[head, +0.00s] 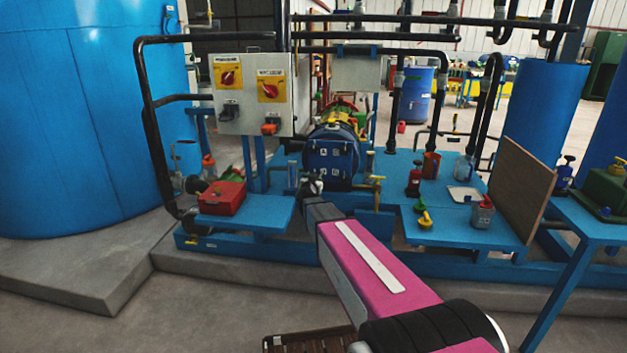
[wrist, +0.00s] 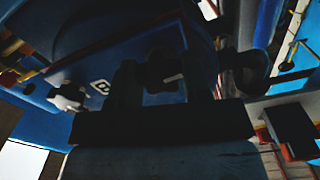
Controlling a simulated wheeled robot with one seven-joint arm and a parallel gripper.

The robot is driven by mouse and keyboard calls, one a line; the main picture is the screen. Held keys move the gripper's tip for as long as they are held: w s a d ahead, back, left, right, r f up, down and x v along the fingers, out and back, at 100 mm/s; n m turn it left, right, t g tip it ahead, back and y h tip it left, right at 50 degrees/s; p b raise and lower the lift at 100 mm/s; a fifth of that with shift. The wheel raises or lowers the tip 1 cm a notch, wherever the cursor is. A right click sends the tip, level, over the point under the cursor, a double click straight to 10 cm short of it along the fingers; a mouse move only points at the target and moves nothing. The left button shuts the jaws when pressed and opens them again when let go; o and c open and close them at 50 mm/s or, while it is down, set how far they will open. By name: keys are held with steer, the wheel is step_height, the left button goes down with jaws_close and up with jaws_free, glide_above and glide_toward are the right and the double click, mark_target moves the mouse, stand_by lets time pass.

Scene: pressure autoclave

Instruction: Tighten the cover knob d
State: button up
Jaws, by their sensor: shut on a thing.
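The blue autoclave cover (head: 331,157) faces me in the head view, with small white letter labels on its front. My gripper (head: 310,187) is at the cover's lower left edge. In the wrist view the dark fingers of my gripper (wrist: 160,80) stand on either side of a dark lobed knob (wrist: 163,70) and are shut on it. This knob's letter is not visible, so I cannot read whether it is d. A pale knob (wrist: 68,96) sits to the left, beside a label like B (wrist: 101,86).
A grey panel (head: 245,112) with two red switches stands behind on the left. A red box (head: 221,197) rests on the blue bench at left. Black pipes (head: 150,130) rise beside it. Bottles and a brown board (head: 520,190) stand on the right. The floor in front is partly clear.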

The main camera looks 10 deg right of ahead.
steer(key=shift+m, duration=9.6)
steer(key=o, duration=0.9)
steer(key=shift+s, duration=0.1)
